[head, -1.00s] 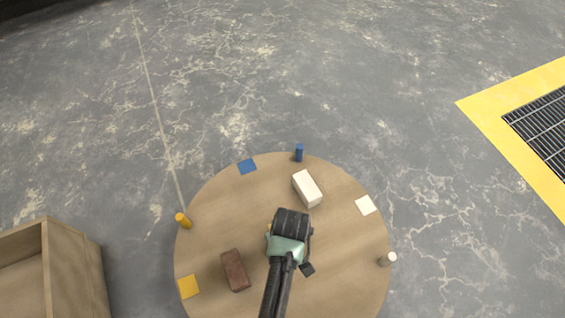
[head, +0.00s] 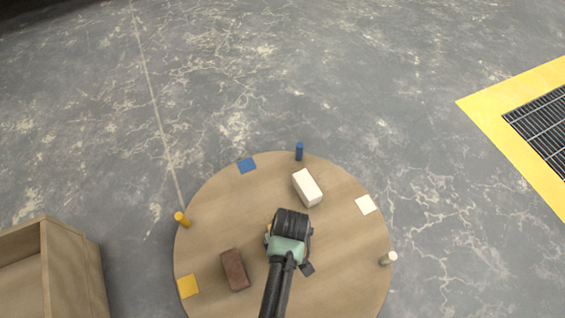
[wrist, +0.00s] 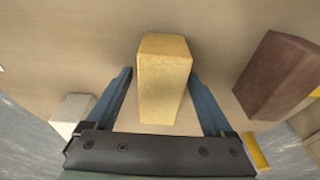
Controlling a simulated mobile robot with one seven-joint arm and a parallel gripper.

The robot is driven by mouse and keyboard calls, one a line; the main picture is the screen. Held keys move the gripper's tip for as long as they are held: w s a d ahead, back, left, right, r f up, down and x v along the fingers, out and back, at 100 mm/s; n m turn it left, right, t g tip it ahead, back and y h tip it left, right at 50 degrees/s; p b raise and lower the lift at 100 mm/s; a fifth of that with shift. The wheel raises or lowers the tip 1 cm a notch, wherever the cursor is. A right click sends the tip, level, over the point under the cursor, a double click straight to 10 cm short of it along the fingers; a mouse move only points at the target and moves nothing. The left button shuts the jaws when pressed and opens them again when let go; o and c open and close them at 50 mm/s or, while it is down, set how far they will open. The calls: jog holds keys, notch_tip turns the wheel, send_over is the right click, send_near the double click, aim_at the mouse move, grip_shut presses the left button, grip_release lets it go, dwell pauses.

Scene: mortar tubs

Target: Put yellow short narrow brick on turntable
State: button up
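The yellow brick (wrist: 164,82) stands between the two fingers of my gripper (wrist: 160,73) in the wrist view. A narrow gap shows between the left finger and the brick. The right finger is very close to it, and I cannot tell if they touch. In the head view my gripper (head: 288,240) is over the middle of the round wooden turntable (head: 215,205) and hides nearly all of the yellow brick. Whether the brick's underside rests on the turntable is hidden.
A brown brick (head: 235,270) lies left of my gripper and also shows in the wrist view (wrist: 278,75). A white brick (head: 307,188) lies beyond it. Blue (head: 299,152), orange (head: 183,219) and white (head: 388,258) pegs stand near the rim. A wooden crate (head: 75,265) stands at left.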

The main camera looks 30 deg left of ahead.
notch_tip(320, 180, up, 13)
jog(key=s+d+p, duration=0.1)
jog(key=p, duration=0.8)
jog(key=shift+d, duration=0.3)
jog(key=shift+s+f, duration=0.1)
